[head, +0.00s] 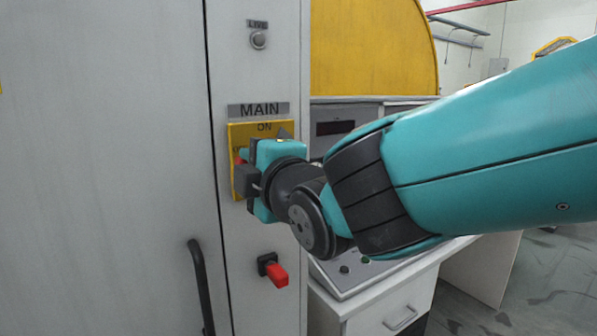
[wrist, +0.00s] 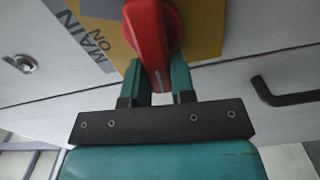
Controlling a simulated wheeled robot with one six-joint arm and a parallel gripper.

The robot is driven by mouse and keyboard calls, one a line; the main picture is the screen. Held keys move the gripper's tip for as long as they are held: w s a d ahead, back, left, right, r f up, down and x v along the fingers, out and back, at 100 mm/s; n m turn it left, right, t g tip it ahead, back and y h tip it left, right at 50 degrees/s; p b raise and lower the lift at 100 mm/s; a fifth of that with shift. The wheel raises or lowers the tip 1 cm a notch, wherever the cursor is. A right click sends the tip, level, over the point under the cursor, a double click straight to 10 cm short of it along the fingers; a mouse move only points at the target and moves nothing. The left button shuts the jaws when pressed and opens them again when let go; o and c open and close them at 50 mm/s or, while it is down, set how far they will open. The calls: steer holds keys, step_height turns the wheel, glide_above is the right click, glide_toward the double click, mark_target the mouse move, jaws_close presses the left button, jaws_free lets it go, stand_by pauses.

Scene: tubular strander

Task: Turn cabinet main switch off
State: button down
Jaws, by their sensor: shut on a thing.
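The main switch is a red rotary handle on a yellow plate (head: 283,129) under the MAIN label, with ON marked at its top. In the wrist view the red handle (wrist: 151,40) lies between the two teal fingers of my gripper (wrist: 156,84), which is shut on it. In the head view my gripper (head: 246,158) covers most of the plate, and only a bit of red (head: 238,160) shows at its left. Its exact angle is hard to tell in the head view, and the mark at the plate's left is mostly hidden.
A LIVE lamp (head: 258,40) sits above the switch, and a smaller red handle (head: 277,274) below. A black door handle (head: 202,285) stands out at lower left. A desk with a control panel (head: 365,272) is close on the right, below my arm.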

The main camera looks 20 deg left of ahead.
steer(key=shift+f+n, duration=0.25)
steer(key=shift+n, duration=0.25)
steer(key=shift+b, duration=0.3)
steer(key=c, duration=1)
jaws_free()
steer(key=shift+o, duration=0.2)
steer(key=shift+d, duration=0.1)
steer(key=b+v, duration=0.5)
steer(key=v, duration=1.2)
steer(key=shift+s, duration=0.15)
